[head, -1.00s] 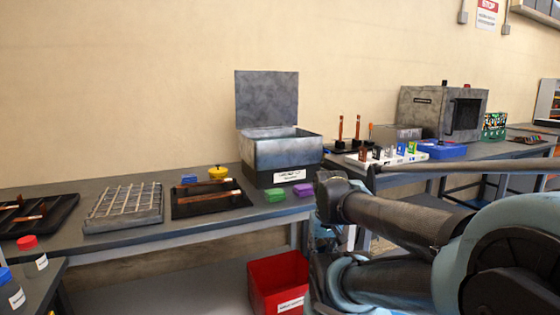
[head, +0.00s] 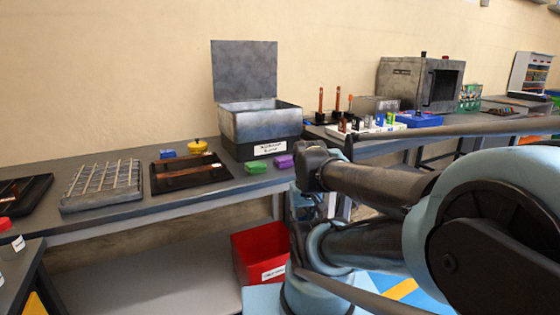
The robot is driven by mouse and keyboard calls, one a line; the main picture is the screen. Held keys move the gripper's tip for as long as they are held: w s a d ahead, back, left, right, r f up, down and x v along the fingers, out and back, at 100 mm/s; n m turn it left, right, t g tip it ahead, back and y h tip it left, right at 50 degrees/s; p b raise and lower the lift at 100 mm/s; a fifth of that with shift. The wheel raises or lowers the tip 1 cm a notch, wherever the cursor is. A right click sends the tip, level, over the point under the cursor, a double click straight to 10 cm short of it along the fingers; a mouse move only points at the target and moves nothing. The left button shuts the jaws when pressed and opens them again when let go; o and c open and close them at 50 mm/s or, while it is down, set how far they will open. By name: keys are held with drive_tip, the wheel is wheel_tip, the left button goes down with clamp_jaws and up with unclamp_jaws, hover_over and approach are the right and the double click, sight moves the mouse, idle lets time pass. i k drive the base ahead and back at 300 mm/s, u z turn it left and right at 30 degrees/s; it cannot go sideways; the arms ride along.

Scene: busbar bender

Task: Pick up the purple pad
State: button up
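The purple pad (head: 285,161) is a small block lying near the front edge of the grey bench, in front of the open grey box. A green pad (head: 257,167) lies just left of it. My arm comes in from the right, and its dark folded links stand just right of the purple pad. I cannot make out the fingers of my gripper in the head view. Nothing covers the purple pad.
The lidded box (head: 262,122) stands open behind the pads. A black tray (head: 215,179) with a copper bar, a blue pad (head: 167,154) and a yellow pot (head: 198,146) lie left. A red bin (head: 250,252) stands below the bench. A wire rack (head: 104,186) is further left.

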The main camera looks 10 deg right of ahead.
sight(285, 161)
drive_tip(key=u, duration=1.55)
drive_tip(key=k, duration=1.2)
drive_tip(key=z, duration=1.5)
drive_tip(key=i, duration=1)
